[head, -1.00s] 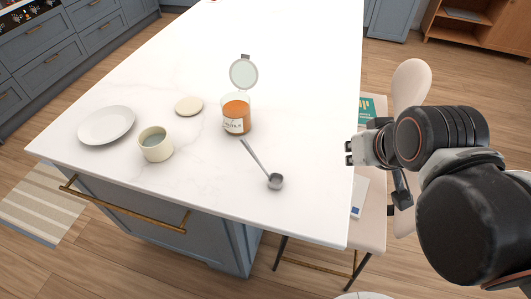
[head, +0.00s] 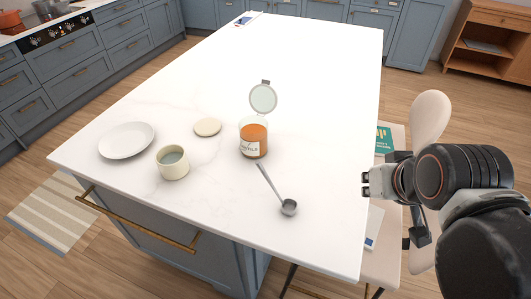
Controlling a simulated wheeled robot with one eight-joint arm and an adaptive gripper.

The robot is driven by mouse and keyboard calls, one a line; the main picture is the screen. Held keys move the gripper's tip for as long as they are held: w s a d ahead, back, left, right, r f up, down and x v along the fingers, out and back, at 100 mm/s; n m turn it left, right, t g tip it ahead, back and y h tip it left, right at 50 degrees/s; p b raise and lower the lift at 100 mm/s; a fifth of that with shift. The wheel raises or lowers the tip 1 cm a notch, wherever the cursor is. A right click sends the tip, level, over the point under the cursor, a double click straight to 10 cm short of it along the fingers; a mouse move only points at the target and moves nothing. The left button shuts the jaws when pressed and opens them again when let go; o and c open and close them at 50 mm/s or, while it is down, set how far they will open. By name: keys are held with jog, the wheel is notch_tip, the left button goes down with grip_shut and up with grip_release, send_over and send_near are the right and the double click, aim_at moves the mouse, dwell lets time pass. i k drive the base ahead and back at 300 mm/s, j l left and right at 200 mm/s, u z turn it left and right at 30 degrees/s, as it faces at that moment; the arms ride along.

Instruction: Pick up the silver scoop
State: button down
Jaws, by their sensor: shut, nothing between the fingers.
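The silver scoop (head: 288,207) lies on the white island top near its front edge, bowl toward the front right. Its thin handle slants up and left to just in front of the open jar. My gripper (head: 365,184) is shut and empty, at the right edge of the island in the picture. It is to the right of the scoop, clear of it, with its fingers pointing left.
A glass jar (head: 253,139) of orange contents stands with its lid open behind the scoop. A cream cup (head: 173,163), a round cream lid (head: 207,127) and a white plate (head: 126,140) are to the left. Chairs (head: 431,121) stand along the right side. The island top behind is mostly clear.

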aim_at(289, 206)
jog(key=k+l+u, duration=0.1)
jog(key=u, duration=1.25)
jog(key=l+z, duration=0.2)
jog(key=z, duration=0.3)
jog(key=k+l+u, duration=0.3)
jog(key=l, duration=0.25)
jog(key=k+l, duration=0.15)
jog(key=l, duration=0.2)
jog(key=k+l+u, duration=0.15)
jog(key=l, duration=0.2)
jog(key=k+l+u, duration=0.1)
jog(key=l, duration=0.25)
jog(key=k+l, duration=0.2)
jog(key=l, duration=0.25)
jog(key=i+j+u, duration=0.2)
jog(key=i+l, duration=0.1)
